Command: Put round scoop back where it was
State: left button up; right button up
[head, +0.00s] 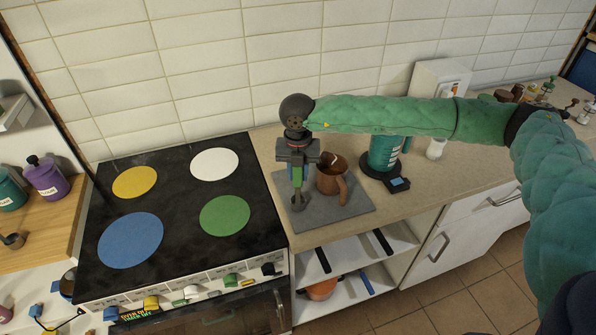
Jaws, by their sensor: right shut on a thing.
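My right gripper (297,172) points down over the grey mat (352,209) on the counter. It is shut on the round scoop (298,201), which hangs below the fingers with its dark round end low over the mat's left part. I cannot tell whether the scoop touches the mat. A brown jug (327,182) stands on the mat just right of the gripper, with its handle towards the right. My left gripper is out of view.
A teal container (383,153) stands on a black scale (372,170) right of the mat. The stove (171,225) with coloured round plates is to the left. A white appliance (430,80) stands behind, and several small items crowd the far right counter.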

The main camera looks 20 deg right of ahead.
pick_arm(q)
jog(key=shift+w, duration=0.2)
pick_arm(e)
jog(key=shift+f, duration=0.1)
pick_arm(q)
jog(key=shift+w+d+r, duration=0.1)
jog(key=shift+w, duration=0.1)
pick_arm(e)
jog(key=o, duration=1)
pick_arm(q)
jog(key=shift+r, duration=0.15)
pick_arm(e)
jog(key=shift+r, duration=0.2)
jog(key=shift+r+b, duration=0.35)
jog(key=shift+r, duration=0.1)
notch_tip(320, 180, up, 4)
jog(key=shift+f+b, duration=0.15)
jog(key=shift+b, duration=0.75)
notch_tip(320, 180, up, 6)
jog(key=shift+f+b, duration=0.2)
jog(key=shift+b, duration=0.8)
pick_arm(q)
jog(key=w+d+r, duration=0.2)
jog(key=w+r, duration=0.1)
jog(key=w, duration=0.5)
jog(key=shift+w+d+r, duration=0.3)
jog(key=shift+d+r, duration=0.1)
pick_arm(e)
jog(key=shift+r, duration=0.85)
